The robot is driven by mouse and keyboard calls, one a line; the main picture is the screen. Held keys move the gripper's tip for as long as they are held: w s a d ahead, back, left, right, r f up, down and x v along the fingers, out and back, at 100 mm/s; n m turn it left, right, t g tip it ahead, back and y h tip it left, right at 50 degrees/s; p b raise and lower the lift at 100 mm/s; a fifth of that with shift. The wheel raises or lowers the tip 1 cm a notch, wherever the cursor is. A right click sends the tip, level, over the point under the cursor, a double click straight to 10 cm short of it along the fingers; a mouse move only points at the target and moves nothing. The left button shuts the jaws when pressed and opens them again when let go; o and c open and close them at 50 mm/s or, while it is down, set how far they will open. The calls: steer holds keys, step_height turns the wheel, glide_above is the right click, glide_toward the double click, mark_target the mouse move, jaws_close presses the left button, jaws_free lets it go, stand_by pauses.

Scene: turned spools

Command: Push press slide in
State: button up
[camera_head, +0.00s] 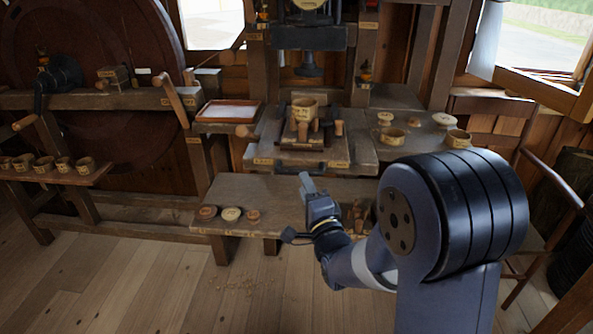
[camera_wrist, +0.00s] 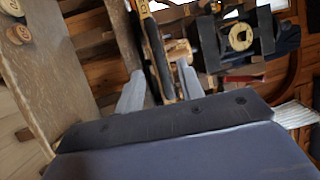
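The press slide (camera_head: 290,156) is a dark wooden board under the press. It sticks out toward me, with a cup (camera_head: 304,108) on a dark block (camera_head: 300,134) and short wooden pegs on it. The press ram (camera_head: 308,66) hangs above and behind the cup, apart from it. My gripper (camera_head: 306,182) is in front of and below the slide's front edge, over the low bench. In the wrist view my gripper (camera_wrist: 160,88) shows two grey fingers spread apart with nothing held between them. A yellow-marked dark edge and a wooden peg appear beyond the fingers. Contact cannot be told.
The low bench (camera_head: 270,192) lies under my gripper, with three small round pieces (camera_head: 231,214) at its left. A pale tray (camera_head: 230,111) stands left of the slide. Cups (camera_head: 391,135) and spools sit to the right. Several cups line the left shelf (camera_head: 70,178).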

mark_target(298, 172)
steer(key=shift+p+x, duration=0.35)
steer(key=shift+x, duration=2.7)
steer(key=shift+c, duration=0.5)
jaws_close()
